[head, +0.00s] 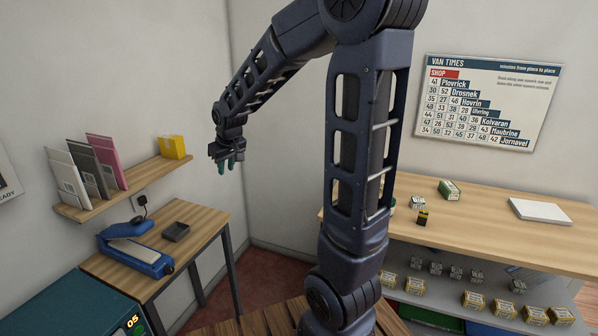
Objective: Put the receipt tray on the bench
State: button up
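A small dark grey tray (176,232), which looks like the receipt tray, lies on the wood-topped table (187,210) at the left, to the right of a blue device. A longer wood-topped counter (480,228) stands at the right; I cannot tell from the picture which of the two is called the bench. My gripper (229,164) hangs in the air near the back corner, above and to the right of the tray, well apart from it. Its fingers are small and greenish. Nothing shows held in it, but the gap between the fingers is unclear.
A blue sealer-like device (137,248) takes up the table's left part. A wall shelf (125,188) with upright folders and a yellow box (172,147) overhangs behind. The counter holds small boxes (449,190) and a white slab (539,210). My arm hides part of the counter.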

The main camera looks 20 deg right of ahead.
jog(key=s+d+r+m, duration=0.1)
jog(key=s+d+r, duration=0.1)
jog(key=s+d, duration=0.3)
jog(key=s+d+r+m, duration=0.2)
jog(key=s+d, duration=0.3)
jog(key=s, duration=0.6)
jog(key=s+d+r+m+h, duration=0.1)
jog(key=s+d+r+m, duration=0.1)
jog(key=s+d, duration=0.3)
jog(key=s, duration=0.3)
jog(key=shift+s+d+r, duration=0.2)
jog(key=shift+s+r, duration=0.1)
jog(key=shift+s, duration=0.1)
